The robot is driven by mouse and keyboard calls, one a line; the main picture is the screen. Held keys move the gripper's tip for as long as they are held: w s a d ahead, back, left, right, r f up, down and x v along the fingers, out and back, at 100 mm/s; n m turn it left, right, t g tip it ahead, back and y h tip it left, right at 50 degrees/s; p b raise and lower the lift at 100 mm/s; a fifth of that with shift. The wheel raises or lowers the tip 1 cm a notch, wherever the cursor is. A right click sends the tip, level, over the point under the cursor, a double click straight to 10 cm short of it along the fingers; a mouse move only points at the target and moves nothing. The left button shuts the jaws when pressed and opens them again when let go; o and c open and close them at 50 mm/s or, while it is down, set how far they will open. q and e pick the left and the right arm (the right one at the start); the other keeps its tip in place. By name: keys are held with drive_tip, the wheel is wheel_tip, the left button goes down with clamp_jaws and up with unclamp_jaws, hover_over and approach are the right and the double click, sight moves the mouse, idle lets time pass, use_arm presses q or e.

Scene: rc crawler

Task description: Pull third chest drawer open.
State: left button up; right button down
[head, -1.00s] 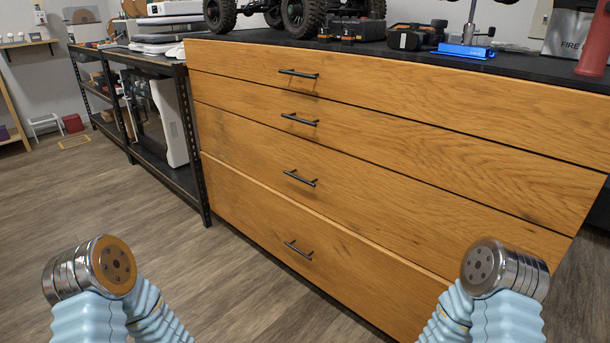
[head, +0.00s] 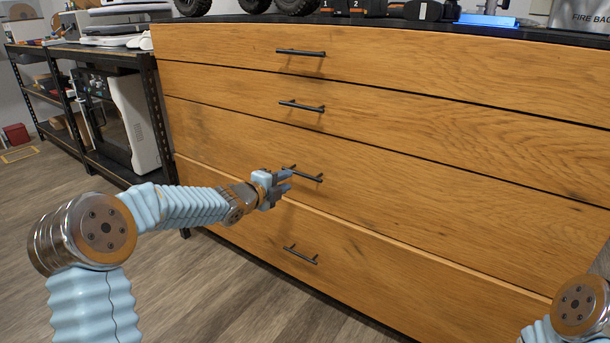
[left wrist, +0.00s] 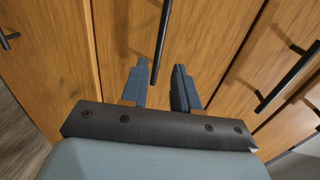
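The wooden chest has several stacked drawers with dark bar handles. In the head view the third drawer (head: 400,195) looks flush with the ones above. My left gripper (head: 286,183) is at the left end of the third drawer's handle (head: 308,176) and partly covers it. In the left wrist view my left gripper (left wrist: 161,85) has its two fingers apart, and the handle (left wrist: 161,38) runs toward the gap between them. The fingers are not closed on it, and I cannot tell whether they touch it. My right gripper is out of view; only part of my right arm shows at lower right.
A black metal shelf (head: 156,110) stands left of the chest. The wood floor (head: 100,180) in front is clear. A model car and tools stand on the dark chest top.

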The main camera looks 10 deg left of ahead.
sight(300, 175)
use_arm(q)
drive_tip(key=p+x, duration=0.1)
drive_tip(key=x, duration=0.8)
drive_tip(key=shift+c, duration=0.3)
clamp_jaws()
